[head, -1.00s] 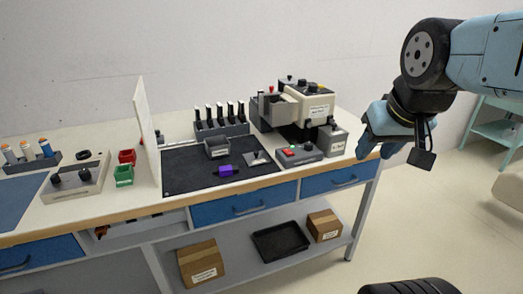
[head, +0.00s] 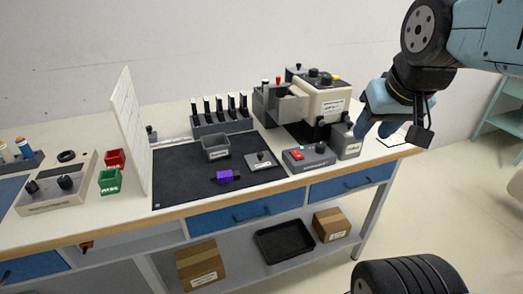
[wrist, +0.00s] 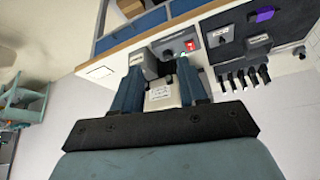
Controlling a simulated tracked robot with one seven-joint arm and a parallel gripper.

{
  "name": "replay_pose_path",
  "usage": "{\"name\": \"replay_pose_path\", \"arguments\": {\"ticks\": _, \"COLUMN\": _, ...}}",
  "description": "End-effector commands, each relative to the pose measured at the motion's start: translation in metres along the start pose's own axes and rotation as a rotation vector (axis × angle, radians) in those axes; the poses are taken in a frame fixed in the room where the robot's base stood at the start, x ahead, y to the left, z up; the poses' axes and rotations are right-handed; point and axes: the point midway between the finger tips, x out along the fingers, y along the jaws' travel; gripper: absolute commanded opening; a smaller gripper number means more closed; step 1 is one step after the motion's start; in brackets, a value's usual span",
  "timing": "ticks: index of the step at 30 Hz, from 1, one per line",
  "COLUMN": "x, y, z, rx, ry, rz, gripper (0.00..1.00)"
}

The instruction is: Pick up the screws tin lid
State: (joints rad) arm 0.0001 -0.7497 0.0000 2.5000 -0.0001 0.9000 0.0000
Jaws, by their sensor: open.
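A flat grey lid with a small knob and a label (head: 261,161) lies on the black mat, right of an open grey tin (head: 215,147). A second grey tin (head: 348,142), closed and with a dark knob on top, stands at the bench's right end. The labels are too small to read, so I cannot tell which lid is the screws one. My gripper (head: 368,128) is open and empty, right of the closed tin in the picture. In the wrist view, my open fingers (wrist: 158,75) frame the cream machine; the flat lid (wrist: 221,36) lies beyond, to the right.
A red-buttoned control box (head: 308,158) sits between the flat lid and the closed tin. A cream machine (head: 315,98) stands behind them. A purple object (head: 227,176) lies on the mat (head: 180,182). A white upright panel (head: 131,130) borders the mat's left.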

Motion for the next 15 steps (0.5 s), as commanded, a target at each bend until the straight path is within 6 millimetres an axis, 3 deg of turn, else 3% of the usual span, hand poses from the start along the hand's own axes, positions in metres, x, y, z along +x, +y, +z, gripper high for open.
{"name": "replay_pose_path", "arguments": {"ticks": 9, "x": -0.0001, "y": 0.0, "z": 0.0001, "rx": 0.0, "ry": 0.0, "rz": 0.0, "gripper": 0.43}}
{"name": "replay_pose_path", "arguments": {"ticks": 12, "x": -0.0001, "y": -0.0002, "z": -0.0006, "rx": 0.001, "ry": -0.001, "rz": -0.002, "gripper": 0.51}}
{"name": "replay_pose_path", "arguments": {"ticks": 15, "x": 0.0016, "y": -0.0011, "z": -0.0045, "rx": 0.009, "ry": -0.007, "rz": -0.011, "gripper": 0.52}}
